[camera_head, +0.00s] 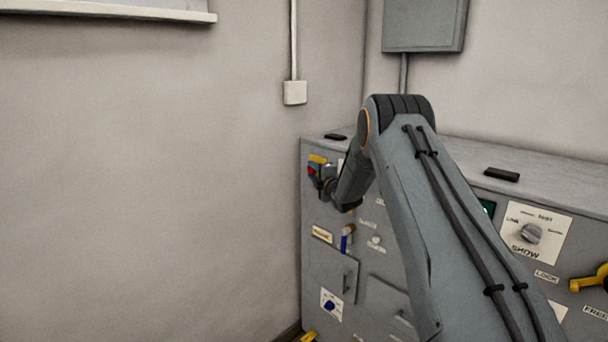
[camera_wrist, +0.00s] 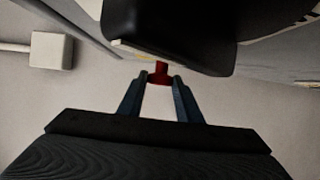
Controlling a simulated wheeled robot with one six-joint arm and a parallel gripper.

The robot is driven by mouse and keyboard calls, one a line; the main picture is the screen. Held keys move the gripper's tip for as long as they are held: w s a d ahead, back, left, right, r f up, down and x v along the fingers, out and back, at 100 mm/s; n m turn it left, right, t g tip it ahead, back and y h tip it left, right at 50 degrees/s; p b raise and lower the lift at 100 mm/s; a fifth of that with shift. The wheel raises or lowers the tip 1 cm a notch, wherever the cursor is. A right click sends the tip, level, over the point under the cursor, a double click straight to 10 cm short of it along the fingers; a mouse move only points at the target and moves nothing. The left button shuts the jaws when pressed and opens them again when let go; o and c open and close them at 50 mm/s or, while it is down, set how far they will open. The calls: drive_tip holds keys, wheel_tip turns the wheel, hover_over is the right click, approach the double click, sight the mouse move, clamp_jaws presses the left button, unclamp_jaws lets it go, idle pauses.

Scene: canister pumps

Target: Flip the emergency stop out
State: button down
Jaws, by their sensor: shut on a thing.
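The emergency stop (camera_head: 311,170) shows as a small red part beside a yellow patch, at the upper left of the grey cabinet front in the head view. In the wrist view the red part (camera_wrist: 160,70) sits between the tips of my two fingers. My gripper (camera_wrist: 160,81) is shut on it. In the head view my gripper (camera_head: 324,178) is small and dark at the panel's left end, partly hidden by my own wrist. How far the stop is pushed in or out cannot be told.
The grey cabinet (camera_head: 315,270) carries a dial marked SHOW (camera_head: 531,234), a yellow handle (camera_head: 590,279), a blue knob (camera_head: 329,306) and a small door (camera_head: 334,262). Black items lie on its top. A plain wall stands close on the left, with a white box (camera_head: 295,93). My arm hides the panel's middle.

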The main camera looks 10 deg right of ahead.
drive_tip(key=c, duration=1.3)
unclamp_jaws()
drive_tip(key=shift+s+a, duration=0.1)
drive_tip(key=shift+a, duration=0.05)
drive_tip(key=shift+s, duration=0.3)
drive_tip(key=s+b, duration=0.1)
drive_tip(key=s, duration=0.2)
drive_tip(key=s+d+b, duration=0.1)
drive_tip(key=s, duration=0.3)
drive_tip(key=shift+s+d, duration=0.15)
drive_tip(key=shift+d, duration=0.05)
